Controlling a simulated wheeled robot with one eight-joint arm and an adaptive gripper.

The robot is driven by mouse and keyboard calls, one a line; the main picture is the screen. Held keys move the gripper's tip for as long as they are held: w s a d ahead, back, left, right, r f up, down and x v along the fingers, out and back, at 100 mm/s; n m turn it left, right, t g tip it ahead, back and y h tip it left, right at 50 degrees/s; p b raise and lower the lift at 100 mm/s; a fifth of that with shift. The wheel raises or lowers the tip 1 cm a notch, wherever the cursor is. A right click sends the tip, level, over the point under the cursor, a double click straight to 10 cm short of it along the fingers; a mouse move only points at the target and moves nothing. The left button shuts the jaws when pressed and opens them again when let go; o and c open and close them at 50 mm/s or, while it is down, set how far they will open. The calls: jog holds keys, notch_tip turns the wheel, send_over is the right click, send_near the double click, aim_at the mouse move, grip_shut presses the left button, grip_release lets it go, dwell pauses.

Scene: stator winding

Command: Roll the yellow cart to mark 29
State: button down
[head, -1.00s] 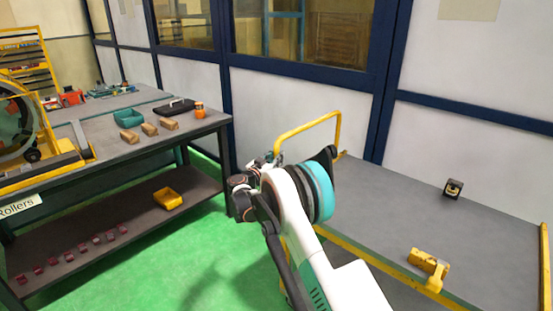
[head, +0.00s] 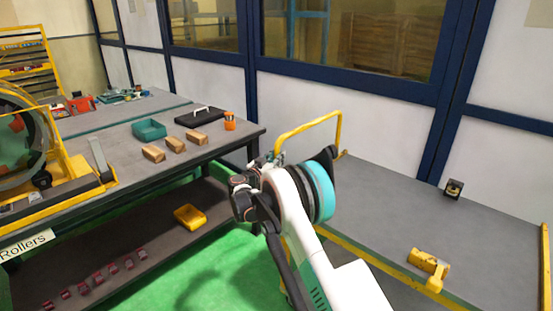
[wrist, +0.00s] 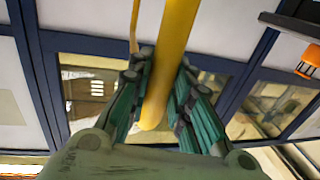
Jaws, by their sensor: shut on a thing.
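The yellow cart has a grey deck (head: 385,215) with yellow edges and a raised yellow tube handle (head: 310,124) at its far left end. In the wrist view the handle's yellow tube (wrist: 174,45) runs between the green-padded fingers of my gripper (wrist: 160,85), which is shut on it. In the head view my gripper (head: 268,165) is at the handle's near side, partly hidden by my wrist. On the deck are a yellow block-like part (head: 429,264) and a small dark part (head: 453,189). Mark 29 does not show in either view.
A dark workbench (head: 225,142) stands left of the cart, with wooden blocks (head: 173,144), a teal bin (head: 149,130) and an orange cup (head: 230,121) on it. A yellow bin (head: 189,216) sits on its lower shelf. Green floor (head: 220,270) lies between. A blue-framed wall (head: 350,95) stands behind.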

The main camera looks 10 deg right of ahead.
jog(key=shift+w+a, duration=0.1)
jog(key=shift+a, duration=0.15)
jog(key=c, duration=1.4)
grip_release()
jog(key=shift+w+a, duration=0.1)
jog(key=shift+c, duration=0.2)
jog(key=v, duration=1.2)
